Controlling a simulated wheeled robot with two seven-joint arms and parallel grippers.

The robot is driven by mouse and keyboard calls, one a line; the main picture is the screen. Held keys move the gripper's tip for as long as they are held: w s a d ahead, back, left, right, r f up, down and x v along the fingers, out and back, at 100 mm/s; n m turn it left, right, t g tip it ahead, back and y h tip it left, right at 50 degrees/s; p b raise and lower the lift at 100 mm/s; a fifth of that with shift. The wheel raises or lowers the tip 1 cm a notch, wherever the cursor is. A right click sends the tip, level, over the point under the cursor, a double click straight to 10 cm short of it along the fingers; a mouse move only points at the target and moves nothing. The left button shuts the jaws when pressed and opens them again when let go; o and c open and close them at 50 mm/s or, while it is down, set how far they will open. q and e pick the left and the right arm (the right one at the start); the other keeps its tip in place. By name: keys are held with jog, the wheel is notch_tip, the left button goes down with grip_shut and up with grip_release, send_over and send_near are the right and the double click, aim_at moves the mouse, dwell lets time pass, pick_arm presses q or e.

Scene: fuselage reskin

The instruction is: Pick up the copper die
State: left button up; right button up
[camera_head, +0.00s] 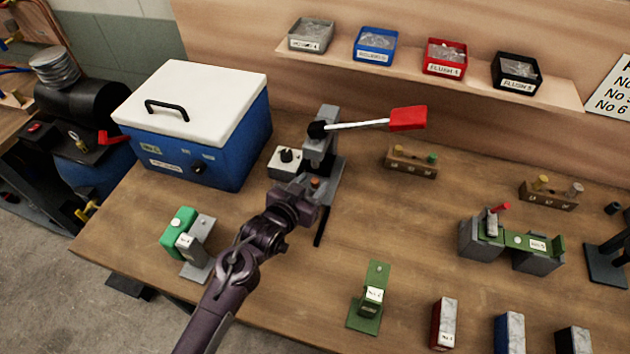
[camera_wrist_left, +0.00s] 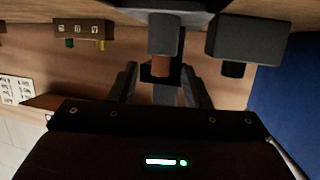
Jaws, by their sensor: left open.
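The copper die (camera_head: 315,182) is a small orange-brown cylinder on the grey arbor press (camera_head: 325,150), under its ram. In the left wrist view, which looks upside down, the copper die (camera_wrist_left: 161,66) stands on a grey block (camera_wrist_left: 165,35). My left gripper (camera_head: 311,192) is open at the press. Its two dark fingertips (camera_wrist_left: 159,70) show on either side of the die in the wrist view. I cannot tell whether either finger touches it. My right gripper is not in view.
The press's red-handled lever (camera_head: 408,118) reaches right above the table. A knobbed control box (camera_head: 287,162) and a blue cooler (camera_head: 200,130) stand close on the left. A green fixture (camera_head: 372,300) stands in front.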

pick_arm(q)
grip_shut()
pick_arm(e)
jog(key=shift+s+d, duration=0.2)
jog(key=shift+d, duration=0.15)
